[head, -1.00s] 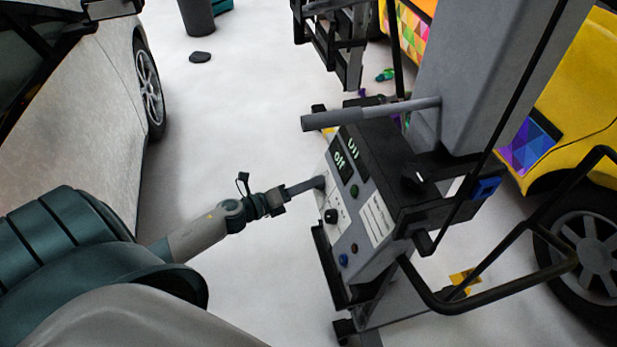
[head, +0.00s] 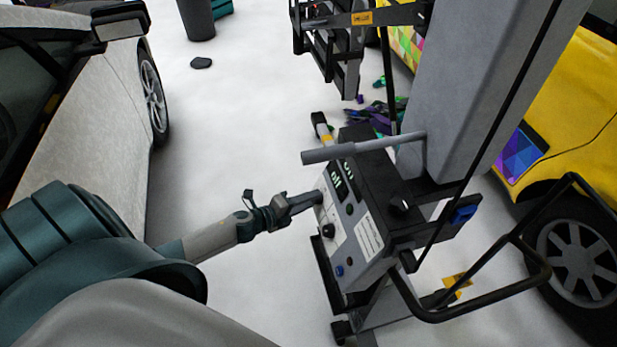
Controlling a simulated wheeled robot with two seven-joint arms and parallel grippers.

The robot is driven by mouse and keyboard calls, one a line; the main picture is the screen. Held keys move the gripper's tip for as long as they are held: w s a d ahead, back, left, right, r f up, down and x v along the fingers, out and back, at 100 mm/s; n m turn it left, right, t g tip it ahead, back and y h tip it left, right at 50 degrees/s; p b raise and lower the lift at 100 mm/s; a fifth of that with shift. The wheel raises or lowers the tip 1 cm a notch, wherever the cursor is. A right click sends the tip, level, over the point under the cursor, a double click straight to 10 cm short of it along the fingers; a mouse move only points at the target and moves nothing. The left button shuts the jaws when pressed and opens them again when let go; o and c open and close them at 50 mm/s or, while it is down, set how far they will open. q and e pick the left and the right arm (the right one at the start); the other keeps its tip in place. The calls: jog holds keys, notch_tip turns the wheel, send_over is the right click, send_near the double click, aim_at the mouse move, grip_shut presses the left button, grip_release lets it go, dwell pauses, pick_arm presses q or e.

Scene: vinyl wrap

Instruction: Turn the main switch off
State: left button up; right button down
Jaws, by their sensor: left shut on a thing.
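The grey control panel (head: 352,232) of a black and grey machine stands at the centre of the head view. It carries a lit display (head: 337,182), a black knob (head: 328,231), a blue button (head: 339,271) and a white label. My left gripper (head: 316,197) reaches in from the left and touches the panel's upper left edge. It is shut on a small part there, apparently the main switch, which the fingers hide; its position cannot be read. The black knob lies just below the fingertips, apart from them. My right gripper is not in view.
A grey bar (head: 365,148) juts left above the panel, close to my gripper. A grey column (head: 460,95) and black tube frame (head: 480,305) stand to the right. A silver car (head: 95,140) is at left, a yellow car (head: 570,120) at right. Open floor (head: 235,130) lies between.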

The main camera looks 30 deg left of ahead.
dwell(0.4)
pick_arm(q)
jog(key=o, duration=1)
jog(key=shift+s, duration=0.15)
jog(key=shift+b+v, duration=2.1)
jog(key=shift+v, duration=6.4)
jog(key=shift+r, duration=0.2)
jog(key=shift+a, duration=0.1)
